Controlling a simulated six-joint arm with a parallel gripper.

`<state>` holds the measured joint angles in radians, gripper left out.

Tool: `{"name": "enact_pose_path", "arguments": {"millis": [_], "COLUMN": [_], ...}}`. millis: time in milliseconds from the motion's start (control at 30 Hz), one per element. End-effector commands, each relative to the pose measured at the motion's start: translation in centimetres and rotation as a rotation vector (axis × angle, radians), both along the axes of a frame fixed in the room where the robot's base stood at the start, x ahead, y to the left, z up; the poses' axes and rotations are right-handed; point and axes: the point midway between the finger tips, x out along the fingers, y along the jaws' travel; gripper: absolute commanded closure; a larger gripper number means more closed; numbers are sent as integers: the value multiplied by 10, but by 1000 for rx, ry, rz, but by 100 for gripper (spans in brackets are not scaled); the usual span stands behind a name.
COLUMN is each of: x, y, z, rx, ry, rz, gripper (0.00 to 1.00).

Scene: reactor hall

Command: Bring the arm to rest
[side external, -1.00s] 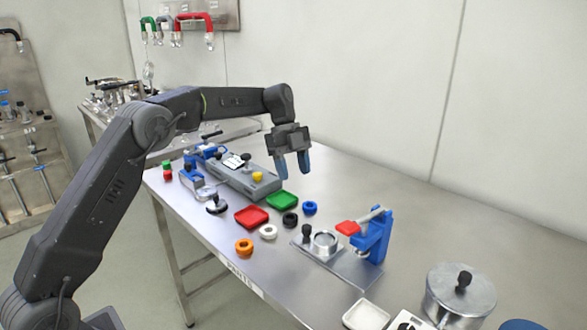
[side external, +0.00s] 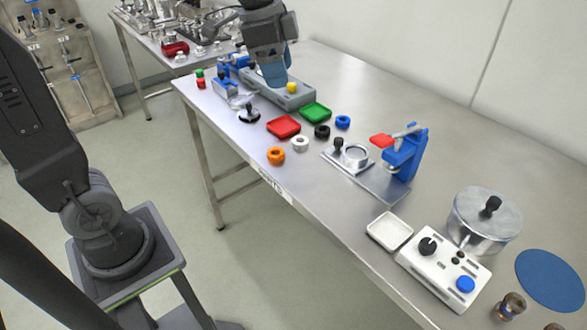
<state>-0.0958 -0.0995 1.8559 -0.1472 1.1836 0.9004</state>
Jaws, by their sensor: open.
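My gripper (side external: 275,80) hangs from the top of the view, its blue fingers pointing down over or in front of the grey device (side external: 293,98) on the steel table (side external: 330,205). The fingers overlap in this view, and I cannot see the gap between them or whether they touch the device. Nothing shows held in them. The upper part of my arm is cut off by the top edge.
Near the gripper lie a red tray (side external: 283,126), a green tray (side external: 316,112) and several rings. A blue press (side external: 405,155) stands mid-table. A metal pot (side external: 484,220), white control box (side external: 443,256) and blue disc (side external: 551,280) are at right.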

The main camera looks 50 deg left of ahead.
Motion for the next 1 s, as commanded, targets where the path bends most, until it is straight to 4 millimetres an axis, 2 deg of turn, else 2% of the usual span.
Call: {"name": "enact_pose_path", "arguments": {"millis": [33,200,400,600,1000], "x": [-22,-82,-134,-153,-154], "y": [-4,-9,-11,-11,-11], "z": [1,-13,-41,-56,-58], "rx": [-1,-37,-109,-154,-157], "ry": [-25,-103,-184,-219,-218], "rz": [76,362,621,733,743], "gripper": [48,48,48,48,48]}}
